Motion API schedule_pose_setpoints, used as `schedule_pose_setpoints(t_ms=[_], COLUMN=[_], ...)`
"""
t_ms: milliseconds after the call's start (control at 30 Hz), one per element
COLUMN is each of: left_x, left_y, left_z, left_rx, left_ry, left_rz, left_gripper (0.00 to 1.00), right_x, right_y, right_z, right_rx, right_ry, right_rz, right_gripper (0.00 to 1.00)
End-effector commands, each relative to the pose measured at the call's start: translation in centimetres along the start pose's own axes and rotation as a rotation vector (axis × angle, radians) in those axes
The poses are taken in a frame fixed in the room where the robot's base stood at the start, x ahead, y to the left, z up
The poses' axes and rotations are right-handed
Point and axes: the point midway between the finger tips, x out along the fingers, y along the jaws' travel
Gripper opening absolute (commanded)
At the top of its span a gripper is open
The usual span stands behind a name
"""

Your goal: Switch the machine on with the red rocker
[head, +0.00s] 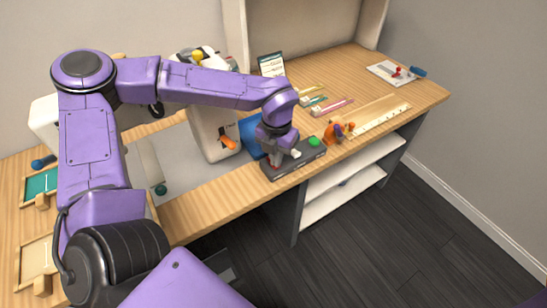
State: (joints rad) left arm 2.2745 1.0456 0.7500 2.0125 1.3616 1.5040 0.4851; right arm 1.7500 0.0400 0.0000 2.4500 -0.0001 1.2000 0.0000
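A dark grey control box (312,155) sits near the front edge of the wooden table, with a round green button (314,141) on its right part. My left gripper (283,160) points down over the left part of this box, at or just above its top. Its fingers are small and partly hidden by the wrist, so I cannot tell whether they are open or shut. A little red shows beside the fingertips, perhaps the rocker, mostly hidden. The white machine (212,130) with an orange lever (228,142) stands just left of the box. My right gripper is not in view.
Small orange and purple items (338,131) lie right of the box, beside a long pale ruler (380,117). A blue panel (250,135) stands behind the wrist. A white sheet with small tools (396,73) lies at the far right. Wooden trays (40,185) are at the left.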

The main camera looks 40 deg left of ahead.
Motion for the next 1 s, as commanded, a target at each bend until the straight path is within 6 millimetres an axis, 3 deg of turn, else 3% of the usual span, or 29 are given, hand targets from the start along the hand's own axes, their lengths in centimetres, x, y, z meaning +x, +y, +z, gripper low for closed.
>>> schedule_pose_setpoints(t_ms=[167, 833, 1000], left_x=[-0.2, -6.7, -6.9], left_y=[0.1, 0.0, 0.0], left_z=[-0.1, -0.1, -0.1], left_rx=[0.0, 0.0, 0.0], left_ry=[0.004, 0.003, 0.004], left_rz=[0.002, 0.001, 0.001], left_gripper=[0.0, 0.0, 0.0], right_x=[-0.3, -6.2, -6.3], right_y=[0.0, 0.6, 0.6], right_z=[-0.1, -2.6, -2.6], right_rx=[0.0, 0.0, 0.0], right_ry=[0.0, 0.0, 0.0], right_rz=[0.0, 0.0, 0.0], right_gripper=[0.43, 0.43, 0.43])
